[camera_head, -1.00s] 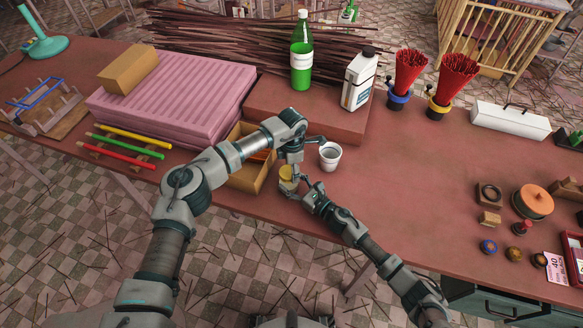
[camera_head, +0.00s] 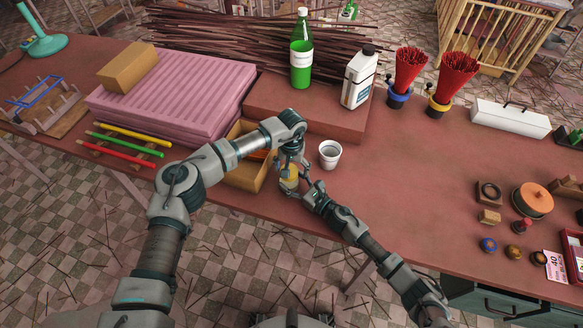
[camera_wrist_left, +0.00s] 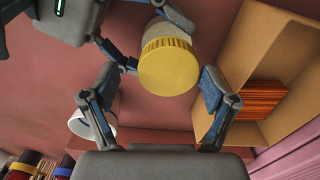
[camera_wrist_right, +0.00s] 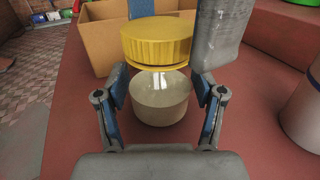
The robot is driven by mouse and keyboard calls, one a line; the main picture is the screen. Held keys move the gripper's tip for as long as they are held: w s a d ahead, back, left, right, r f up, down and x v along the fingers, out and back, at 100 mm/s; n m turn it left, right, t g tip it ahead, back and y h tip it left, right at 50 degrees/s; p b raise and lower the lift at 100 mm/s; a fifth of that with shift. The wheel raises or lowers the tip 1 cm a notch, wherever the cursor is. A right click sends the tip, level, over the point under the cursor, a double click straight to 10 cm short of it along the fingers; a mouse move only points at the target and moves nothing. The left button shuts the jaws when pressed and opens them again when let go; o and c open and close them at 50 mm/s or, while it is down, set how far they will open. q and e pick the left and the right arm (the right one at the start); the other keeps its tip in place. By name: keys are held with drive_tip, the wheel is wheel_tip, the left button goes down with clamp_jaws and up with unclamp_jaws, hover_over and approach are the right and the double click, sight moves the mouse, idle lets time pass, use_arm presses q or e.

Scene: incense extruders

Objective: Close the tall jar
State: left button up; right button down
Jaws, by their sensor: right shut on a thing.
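The tall jar has a pale, glassy body (camera_wrist_right: 160,98) and a ribbed yellow lid (camera_wrist_right: 157,40). It stands upright near the table's front edge, and the lid is on top of it. I cannot tell whether the lid is fully seated. My right gripper (camera_wrist_right: 160,95) is shut on the jar's body. My left gripper (camera_wrist_left: 166,78) is above the jar, with its fingers apart on either side of the lid (camera_wrist_left: 168,66); small gaps show there. In the head view the left gripper (camera_head: 289,178) partly hides the jar.
A cardboard box (camera_head: 241,178) with orange-brown contents is close left of the jar. A white cup (camera_head: 330,154) stands close right. A raised red block (camera_head: 300,112) carries a green bottle (camera_head: 301,60) and a white bottle (camera_head: 359,78).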

use_arm(q)
drive_tip(key=shift+o, duration=0.6)
drive_tip(key=shift+d+r, duration=0.1)
drive_tip(key=shift+d, duration=0.05)
use_arm(e)
drive_tip(key=shift+s+a+f, duration=0.1)
use_arm(q)
drive_tip(key=shift+r, duration=0.1)
use_arm(e)
drive_tip(key=shift+d, duration=0.2)
use_arm(q)
wheel_tip(320, 180, up, 12)
drive_tip(key=shift+f, duration=0.2)
use_arm(e)
drive_tip(key=shift+c, duration=0.2)
unclamp_jaws()
